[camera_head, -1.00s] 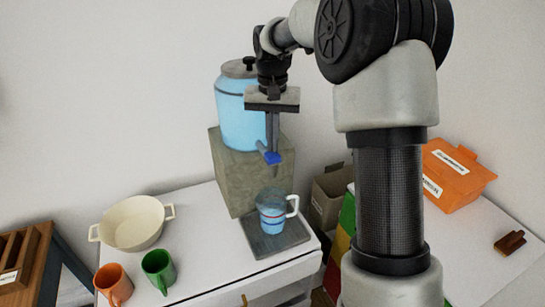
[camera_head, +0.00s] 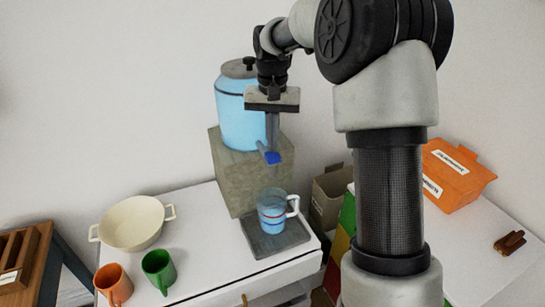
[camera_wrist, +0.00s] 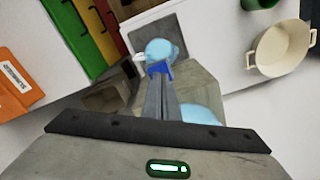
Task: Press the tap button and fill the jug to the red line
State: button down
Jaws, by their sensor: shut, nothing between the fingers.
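The light blue water dispenser (camera_head: 238,118) with its grey lid stands on a stone-like block. Its blue tap button (camera_head: 272,158) sticks out at the lower right and also shows in the wrist view (camera_wrist: 158,69). My gripper (camera_head: 272,146) points down, shut and empty, with its fingertips at the button; whether they touch it I cannot tell. The clear jug (camera_head: 271,213) stands upright below the tap on a dark tray (camera_head: 285,241), its white handle to the right. Blue water fills much of it, around the red line; the exact level is too small to read. The wrist view shows the jug (camera_wrist: 160,50) beyond the fingertips.
The block (camera_head: 240,175) is behind the jug. A cream pot (camera_head: 133,224), an orange mug (camera_head: 113,285) and a green mug (camera_head: 158,271) stand on the left of the white table. A cardboard box (camera_head: 328,198) and an orange box (camera_head: 455,178) are to the right.

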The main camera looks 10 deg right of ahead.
aim_at(272, 157)
jog(key=shift+f, duration=0.25)
jog(key=shift+f+b, duration=0.55)
jog(key=shift+f, duration=0.2)
jog(key=shift+s, duration=0.15)
dwell(6.8)
